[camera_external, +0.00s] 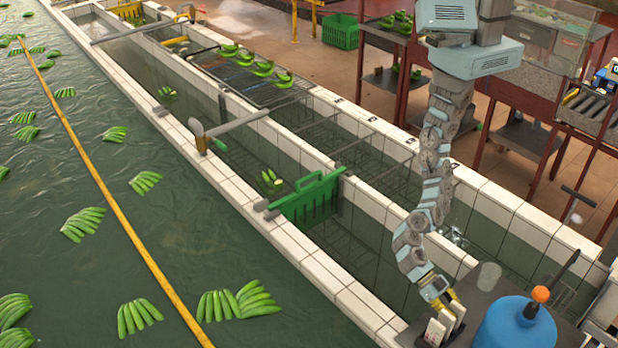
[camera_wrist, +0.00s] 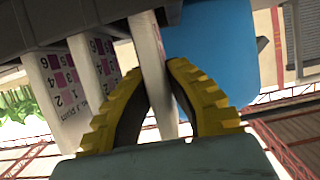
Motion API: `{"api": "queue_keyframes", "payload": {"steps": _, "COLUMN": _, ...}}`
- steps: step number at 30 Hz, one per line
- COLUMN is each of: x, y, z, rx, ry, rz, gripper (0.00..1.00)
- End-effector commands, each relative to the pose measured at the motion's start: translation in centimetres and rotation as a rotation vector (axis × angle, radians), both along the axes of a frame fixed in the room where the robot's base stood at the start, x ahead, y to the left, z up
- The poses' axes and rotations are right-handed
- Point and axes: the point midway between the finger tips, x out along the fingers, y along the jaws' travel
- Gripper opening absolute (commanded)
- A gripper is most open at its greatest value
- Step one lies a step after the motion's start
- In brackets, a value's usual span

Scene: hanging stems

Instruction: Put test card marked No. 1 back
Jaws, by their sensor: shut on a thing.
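My gripper (camera_wrist: 160,78) has yellow ribbed fingers and is shut on a thin white test card (camera_wrist: 148,55), which shows nearly edge-on between the fingers. I cannot read its number. Its far end meets a dark grey part (camera_wrist: 100,38); I cannot tell whether it is seated in it. Two more white cards (camera_wrist: 58,95) (camera_wrist: 95,78) with purple squares and numbers stand beside it on the left, at the same dark part. In the external view my gripper (camera_external: 446,303) is at the bench's near corner, among white cards (camera_external: 435,332) seen small.
A blue container (camera_external: 515,328) with an orange knob (camera_external: 541,294) stands on the grey bench (camera_external: 484,301), close right of my gripper. Tiled water channels (camera_external: 350,246) run behind, with a green slotted gate (camera_external: 308,200). Bananas (camera_external: 240,302) float in the pool at left.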

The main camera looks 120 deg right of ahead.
Motion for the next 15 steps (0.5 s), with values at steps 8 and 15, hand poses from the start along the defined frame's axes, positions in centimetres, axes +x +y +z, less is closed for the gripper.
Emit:
{"api": "queue_keyframes", "payload": {"steps": 8, "x": -0.01, "y": 0.01, "z": -0.08, "rx": 0.000, "ry": 0.000, "rz": 0.000, "gripper": 0.37}}
{"api": "queue_keyframes", "payload": {"steps": 15, "x": 0.04, "y": -0.12, "z": -0.04, "rx": 0.000, "ry": 0.000, "rz": -0.001, "gripper": 0.37}}
